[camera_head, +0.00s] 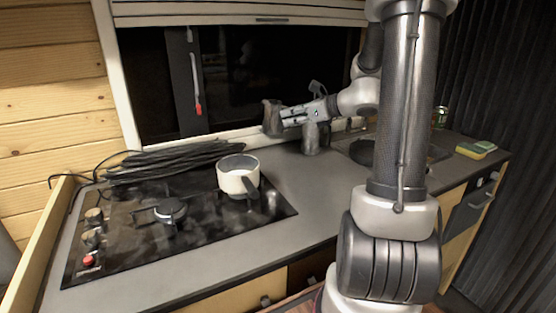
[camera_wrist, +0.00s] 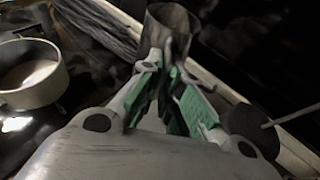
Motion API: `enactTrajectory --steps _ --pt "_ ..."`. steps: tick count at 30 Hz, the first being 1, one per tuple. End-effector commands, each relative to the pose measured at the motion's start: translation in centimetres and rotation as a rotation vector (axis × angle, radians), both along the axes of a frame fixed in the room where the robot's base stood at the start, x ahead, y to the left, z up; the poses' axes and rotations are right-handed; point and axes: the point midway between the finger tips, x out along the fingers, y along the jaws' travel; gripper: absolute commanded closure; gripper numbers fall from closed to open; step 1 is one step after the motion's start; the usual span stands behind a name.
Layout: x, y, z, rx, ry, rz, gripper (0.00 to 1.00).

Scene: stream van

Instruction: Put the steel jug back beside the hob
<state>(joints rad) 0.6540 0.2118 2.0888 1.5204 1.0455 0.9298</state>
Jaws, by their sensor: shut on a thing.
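The steel jug (camera_head: 272,117) is held in the air in front of the dark window, above the counter and right of the white pot. My gripper (camera_head: 284,116) reaches in from the right and is shut on the jug. In the wrist view the jug (camera_wrist: 171,28) stands between the green-padded fingertips of my gripper (camera_wrist: 168,66), looking about upright. The jug's base is partly hidden by the fingers. The black hob (camera_head: 150,228) is at the left of the counter, with bare grey worktop on its right.
A white pot (camera_head: 238,178) with a dark handle sits on the hob's back right. A coil of black cable (camera_head: 170,162) lies behind the hob. A grey metal vessel (camera_head: 310,139) stands below my gripper. A sponge (camera_head: 472,151) lies far right. The worktop right of the hob is clear.

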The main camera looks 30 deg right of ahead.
Motion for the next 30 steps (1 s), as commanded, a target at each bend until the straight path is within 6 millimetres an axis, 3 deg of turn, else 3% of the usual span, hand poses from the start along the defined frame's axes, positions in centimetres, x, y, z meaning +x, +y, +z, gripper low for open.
enactTrajectory --steps 6,12,22,30 --pt "0.9 -1.9 -2.3 0.004 0.005 -0.127 1.00" --pt "0.9 -1.9 -5.9 0.004 0.004 -0.128 1.00" --pt "0.9 -1.9 -10.0 0.002 0.002 -0.127 1.00" --pt "0.9 -1.9 -11.0 -0.001 -0.002 -0.125 1.00"
